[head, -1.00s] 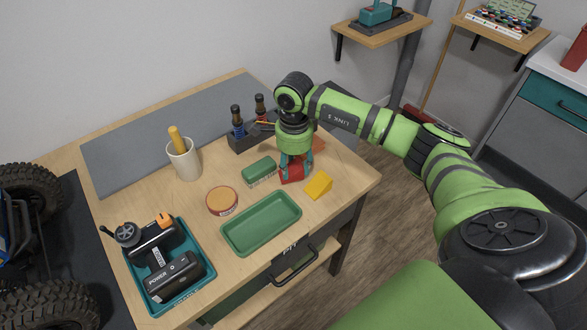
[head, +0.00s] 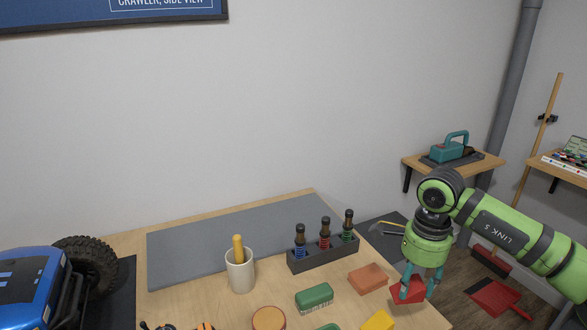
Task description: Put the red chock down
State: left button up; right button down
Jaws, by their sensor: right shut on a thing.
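My right gripper (head: 418,287) comes in from the right, pointing down over the right edge of the wooden workbench (head: 402,313). Its teal fingers are shut on the red chock (head: 408,292), and they hide part of it. The chock appears tilted and seems to be held at or just over the bench's right edge. I cannot tell whether it touches the wood. An orange block (head: 368,278) lies just left of it, and a yellow wedge (head: 377,321) is nearer, cut off by the bottom edge. My left gripper is not in view.
A dark rack (head: 324,258) holds several shock absorbers. A grey mat (head: 200,250) is clear at the back. A red dustpan (head: 496,300) lies on the floor at right.

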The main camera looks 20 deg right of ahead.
jog(key=s+a+r+n+p, duration=0.2)
jog(key=a+n+p, duration=0.2)
jog(key=a+n, duration=1.7)
jog(key=shift+s+a+r+n, duration=0.15)
jog(key=shift+a+r+n, duration=0.05)
jog(key=shift+a+n, duration=0.15)
